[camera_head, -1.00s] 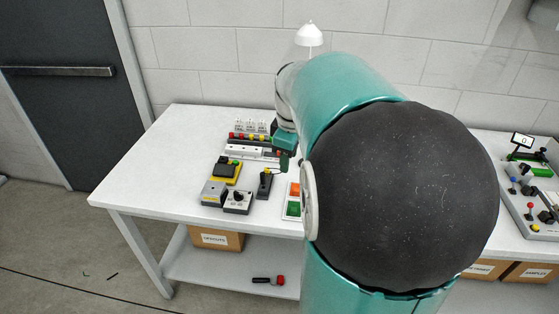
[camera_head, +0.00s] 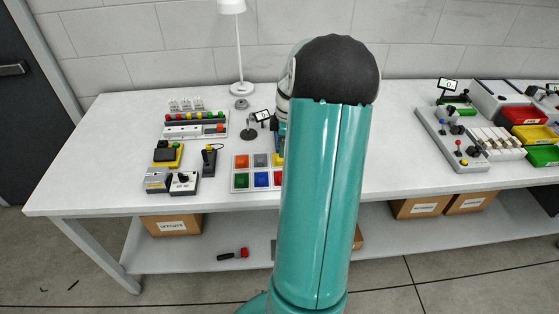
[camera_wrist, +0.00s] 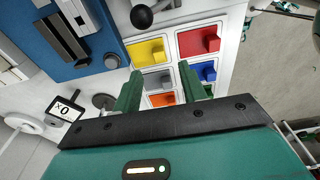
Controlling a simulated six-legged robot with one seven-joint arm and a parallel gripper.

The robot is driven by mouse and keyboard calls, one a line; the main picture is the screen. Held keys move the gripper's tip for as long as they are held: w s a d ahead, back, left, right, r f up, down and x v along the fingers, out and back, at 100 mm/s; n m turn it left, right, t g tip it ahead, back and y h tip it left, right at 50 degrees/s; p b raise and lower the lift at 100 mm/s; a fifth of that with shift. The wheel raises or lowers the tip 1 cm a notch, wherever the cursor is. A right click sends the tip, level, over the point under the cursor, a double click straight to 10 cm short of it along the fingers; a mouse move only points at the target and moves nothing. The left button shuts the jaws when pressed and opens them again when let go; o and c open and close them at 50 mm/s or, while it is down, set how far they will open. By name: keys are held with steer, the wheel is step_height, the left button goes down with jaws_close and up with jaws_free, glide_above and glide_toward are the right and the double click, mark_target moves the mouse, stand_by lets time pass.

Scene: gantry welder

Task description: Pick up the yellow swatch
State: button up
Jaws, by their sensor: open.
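The yellow swatch (camera_wrist: 141,52) lies in the wrist view at a corner of a white swatch board (camera_wrist: 171,50), with a small yellow block standing on it. The red swatch (camera_wrist: 199,41) is beside it and the grey swatch (camera_wrist: 156,80) is on its near side. My gripper (camera_wrist: 159,71) is open and empty. Its two green fingers are over the board, with the yellow swatch past the left fingertip in the picture. In the head view my arm hides the gripper and most of the yellow swatch; a thin yellow strip (camera_head: 281,160) shows at the arm's edge.
A blue panel (camera_wrist: 85,45) with a black ball-topped lever (camera_wrist: 142,16) stands close to the yellow swatch. A small display (camera_head: 262,116) and a white lamp (camera_head: 238,50) stand behind the board. Control boxes (camera_head: 184,183) are to the left.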

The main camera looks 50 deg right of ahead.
steer(key=f, duration=0.5)
steer(key=shift+w+a+f, duration=0.2)
steer(key=shift+w+f, duration=0.05)
steer(key=shift+f, duration=0.05)
jaws_close()
